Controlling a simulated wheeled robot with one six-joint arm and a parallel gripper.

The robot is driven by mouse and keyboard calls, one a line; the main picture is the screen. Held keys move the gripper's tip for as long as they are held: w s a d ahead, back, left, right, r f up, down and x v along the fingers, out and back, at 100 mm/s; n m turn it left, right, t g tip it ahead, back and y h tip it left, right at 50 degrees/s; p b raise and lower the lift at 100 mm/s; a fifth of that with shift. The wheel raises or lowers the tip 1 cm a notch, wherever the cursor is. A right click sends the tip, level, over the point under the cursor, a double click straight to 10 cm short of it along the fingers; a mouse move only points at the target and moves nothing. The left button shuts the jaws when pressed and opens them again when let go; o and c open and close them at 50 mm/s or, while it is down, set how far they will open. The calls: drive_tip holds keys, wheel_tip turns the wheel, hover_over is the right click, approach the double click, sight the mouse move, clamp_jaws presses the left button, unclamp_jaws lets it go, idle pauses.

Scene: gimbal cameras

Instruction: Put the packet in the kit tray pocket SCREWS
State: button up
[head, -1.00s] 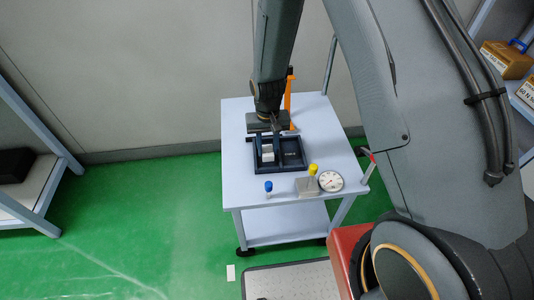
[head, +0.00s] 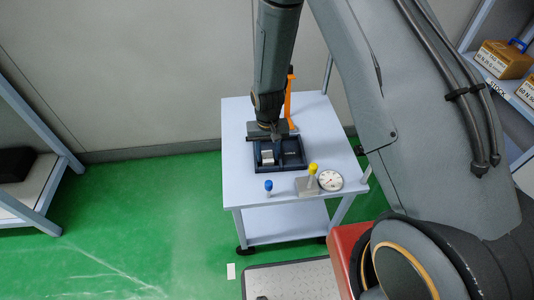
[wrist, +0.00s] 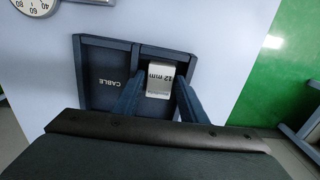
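The packet (head: 267,157) is a small pale block in the left pocket of the dark blue kit tray (head: 279,170). In the wrist view the packet (wrist: 161,77) shows a "12 mm" label and lies in the right-hand pocket. The other pocket of the tray (wrist: 107,80) is empty and reads CABLE. The label of the packet's pocket is not visible. My gripper (wrist: 160,82) has its fingers apart, one on each side of the packet, with narrow gaps. In the head view my gripper (head: 275,136) is over the tray's back part.
The tray stands on a pale trolley table (head: 240,190). In front of it are a blue-capped item (head: 268,186), a yellow-topped grey block (head: 309,183) and a round dial gauge (head: 330,180). An orange upright thing (head: 288,100) stands behind. The table's left side is clear.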

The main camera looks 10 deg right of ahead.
sight(268, 156)
drive_tip(key=shift+r, duration=0.1)
wheel_tip(268, 156, up, 10)
drive_tip(key=r+b, duration=0.1)
drive_tip(key=b, duration=0.1)
drive_tip(key=s+d+r, duration=0.5)
drive_tip(key=s+r, duration=0.2)
drive_tip(key=s, duration=0.1)
drive_tip(key=s+d+r, duration=0.6)
drive_tip(key=s, duration=0.3)
drive_tip(key=shift+d+r+t, duration=0.15)
drive_tip(key=shift+r+t, duration=0.15)
drive_tip(key=shift+r, duration=0.1)
